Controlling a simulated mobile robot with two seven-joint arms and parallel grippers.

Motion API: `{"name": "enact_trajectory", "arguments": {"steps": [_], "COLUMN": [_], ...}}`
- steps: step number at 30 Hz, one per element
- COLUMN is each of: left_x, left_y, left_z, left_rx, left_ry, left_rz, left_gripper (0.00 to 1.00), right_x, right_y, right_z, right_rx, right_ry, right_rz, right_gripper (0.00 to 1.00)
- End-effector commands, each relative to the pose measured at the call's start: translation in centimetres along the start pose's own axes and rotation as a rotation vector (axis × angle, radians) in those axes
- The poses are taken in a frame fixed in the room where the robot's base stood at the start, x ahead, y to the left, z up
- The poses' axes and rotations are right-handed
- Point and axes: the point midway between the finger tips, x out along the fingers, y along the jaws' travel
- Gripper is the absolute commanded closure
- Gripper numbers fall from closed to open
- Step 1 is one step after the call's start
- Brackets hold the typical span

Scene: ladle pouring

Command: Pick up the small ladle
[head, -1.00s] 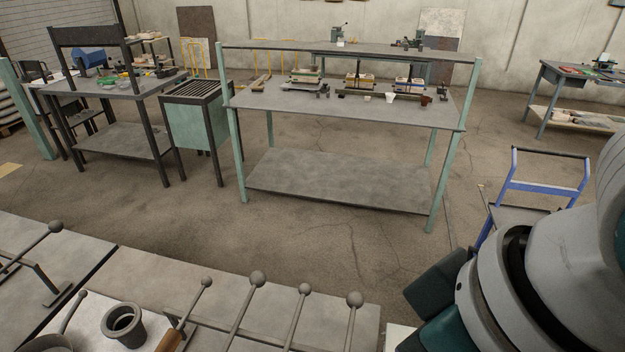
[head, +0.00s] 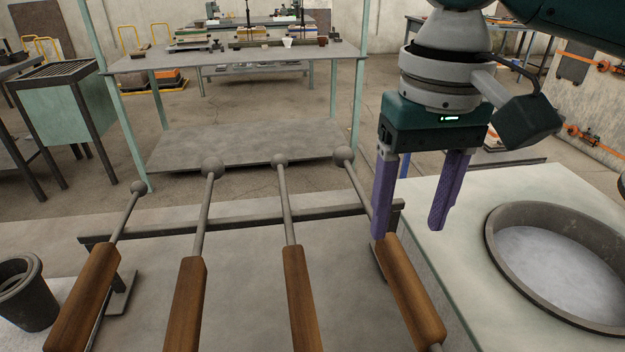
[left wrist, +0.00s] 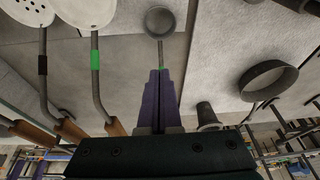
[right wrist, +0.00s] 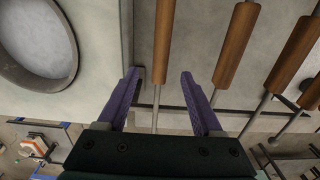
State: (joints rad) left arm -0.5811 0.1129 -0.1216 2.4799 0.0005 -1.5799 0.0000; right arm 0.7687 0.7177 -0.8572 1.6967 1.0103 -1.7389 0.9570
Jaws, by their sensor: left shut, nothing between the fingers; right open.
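Several long tools with wooden handles lie side by side on a rack; their working ends are out of the head view, so which is the small ladle cannot be told there. The rightmost wooden handle (head: 410,295) is nearest my right gripper (head: 409,233), which is open and empty above and beside it. In the right wrist view this handle (right wrist: 163,45) lines up with the gap between the fingers. The left wrist view shows a small round ladle bowl (left wrist: 160,21) beyond my left gripper (left wrist: 159,73), which is shut and empty.
A wide round vat (head: 560,262) stands right of the rack. A dark pot (head: 27,292) is at the left. The rack bar (head: 245,221) runs under the rods.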

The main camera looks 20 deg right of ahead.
Motion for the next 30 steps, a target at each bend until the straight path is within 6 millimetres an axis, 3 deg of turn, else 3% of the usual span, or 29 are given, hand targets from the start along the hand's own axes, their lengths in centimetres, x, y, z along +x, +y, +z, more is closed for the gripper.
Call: {"name": "enact_trajectory", "arguments": {"steps": [15,24,30], "left_x": [0.8,0.8,0.8], "left_y": [-0.1,-0.3,-0.3], "left_z": [0.2,0.2,0.2], "left_rx": [0.003,0.009,0.009], "left_ry": [0.001,0.001,0.001], "left_rz": [-0.004,-0.010,-0.010], "left_gripper": [1.00,1.00,1.00], "right_x": [6.7,7.3,7.3], "right_y": [0.1,0.1,0.1], "right_z": [-0.3,-0.4,-0.4], "right_rx": [-0.004,-0.006,-0.006], "right_ry": [0.000,0.003,0.003], "right_rz": [0.000,0.000,-0.001], "right_gripper": [0.32,0.32,0.53]}}
